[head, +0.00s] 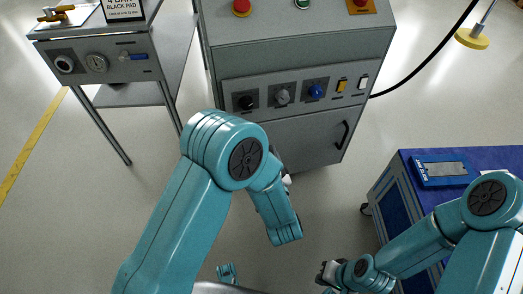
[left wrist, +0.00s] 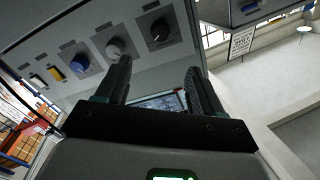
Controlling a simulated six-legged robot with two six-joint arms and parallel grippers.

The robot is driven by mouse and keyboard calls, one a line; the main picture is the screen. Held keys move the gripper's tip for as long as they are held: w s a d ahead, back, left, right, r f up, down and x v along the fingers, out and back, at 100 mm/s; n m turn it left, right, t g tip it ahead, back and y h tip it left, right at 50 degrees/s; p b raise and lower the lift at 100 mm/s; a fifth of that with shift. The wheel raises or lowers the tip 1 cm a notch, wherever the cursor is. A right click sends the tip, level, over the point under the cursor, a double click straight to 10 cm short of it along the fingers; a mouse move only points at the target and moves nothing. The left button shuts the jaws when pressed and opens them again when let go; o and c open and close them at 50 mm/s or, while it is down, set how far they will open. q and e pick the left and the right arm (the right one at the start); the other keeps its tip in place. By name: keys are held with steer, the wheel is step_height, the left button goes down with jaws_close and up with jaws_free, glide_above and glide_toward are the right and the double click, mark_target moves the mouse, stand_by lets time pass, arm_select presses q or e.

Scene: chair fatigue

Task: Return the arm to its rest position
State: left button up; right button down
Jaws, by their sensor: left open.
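My left arm (head: 177,222) comes in from the lower left and bends at a raised elbow in front of the grey control cabinet (head: 320,140). Its forearm points down the picture, and its fingers cannot be made out in the head view. In the left wrist view my left gripper (left wrist: 160,75) is open, with nothing between its two dark fingers. The cabinet's knob panel lies beyond the fingers there. My right arm (head: 420,248) is bent at the lower right. Its gripper (head: 329,273) is small and dark near the bottom edge, and its jaw state is unclear.
A grey bench with knobs (head: 110,62) and a black pad sign (head: 124,9) stands at the upper left. A blue-topped cart (head: 505,157) carrying a blue tray (head: 443,170) is close to my right arm. A black cable (head: 425,62) runs right from the cabinet.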

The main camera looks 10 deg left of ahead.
arm_select(q)
steer(key=shift+s+d, duration=0.1)
steer(key=shift+s, duration=0.05)
stand_by(0.4)
steer(key=a+f+n+g+y, duration=0.1)
steer(key=a+f+g, duration=0.15)
steer(key=a, duration=0.35)
steer(key=a+f+n+g, duration=0.1)
steer(key=a+f, duration=0.3)
steer(key=a, duration=0.3)
steer(key=s+f+g+h, duration=0.3)
steer(key=s+f+h, duration=0.15)
steer(key=f, duration=0.45)
steer(key=s+d+f+g+h, duration=0.35)
steer(key=s+d, duration=0.25)
steer(key=s, duration=0.2)
steer(key=s+d+f+g+h, duration=0.35)
steer(key=s+d+h, duration=0.2)
steer(key=s, duration=0.25)
step_height(320, 180, up, 26)
steer(key=s+g+p, duration=0.1)
steer(key=g+p, duration=0.1)
steer(key=p, duration=2.3)
steer(key=shift+s+d+f+n, duration=0.2)
steer(key=shift+d+f+n, duration=0.05)
steer(key=shift+d+n, duration=0.1)
